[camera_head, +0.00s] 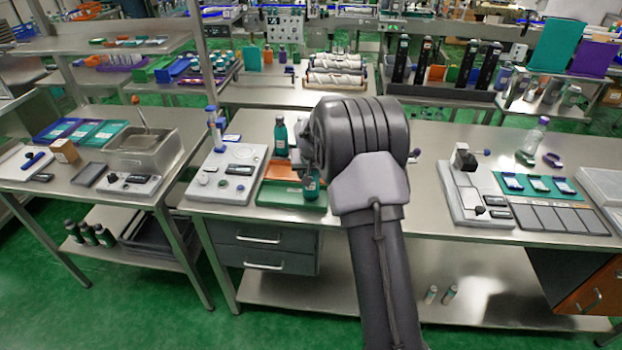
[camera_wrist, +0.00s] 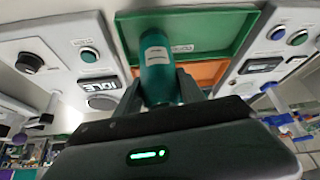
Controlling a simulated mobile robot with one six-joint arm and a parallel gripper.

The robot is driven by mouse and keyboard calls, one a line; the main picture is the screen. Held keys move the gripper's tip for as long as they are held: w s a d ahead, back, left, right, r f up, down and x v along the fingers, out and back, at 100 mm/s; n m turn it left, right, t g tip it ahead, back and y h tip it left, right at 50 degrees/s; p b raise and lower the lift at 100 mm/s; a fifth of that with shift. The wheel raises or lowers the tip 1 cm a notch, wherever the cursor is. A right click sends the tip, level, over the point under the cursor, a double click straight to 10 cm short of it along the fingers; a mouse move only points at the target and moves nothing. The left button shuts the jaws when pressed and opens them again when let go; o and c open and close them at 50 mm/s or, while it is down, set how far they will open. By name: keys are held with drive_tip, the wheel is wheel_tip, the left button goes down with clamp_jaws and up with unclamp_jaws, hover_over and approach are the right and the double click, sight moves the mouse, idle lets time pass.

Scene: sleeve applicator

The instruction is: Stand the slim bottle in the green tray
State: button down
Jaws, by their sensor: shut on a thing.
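A slim teal bottle (camera_head: 311,187) with a pale label is upright in my gripper, over the right part of the green tray (camera_head: 270,197). In the wrist view the bottle (camera_wrist: 156,55) sits between the two dark fingers (camera_wrist: 162,88), and the green tray (camera_wrist: 215,30) lies behind it. My gripper (camera_head: 307,172) is shut on the bottle, partly hidden by my wrist in the head view. I cannot tell whether the bottle's base touches the tray floor.
An orange tray (camera_head: 281,170) adjoins the green tray behind. Another teal bottle (camera_head: 280,138) stands behind it. A grey control unit (camera_head: 228,175) is close on the left. Bare steel table (camera_head: 425,205) lies right of my arm, before another device (camera_head: 472,195).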

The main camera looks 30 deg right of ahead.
drive_tip(key=shift+f, duration=0.6)
drive_tip(key=shift+r, duration=0.15)
drive_tip(key=c, duration=0.7)
unclamp_jaws()
drive_tip(key=shift+f, duration=0.2)
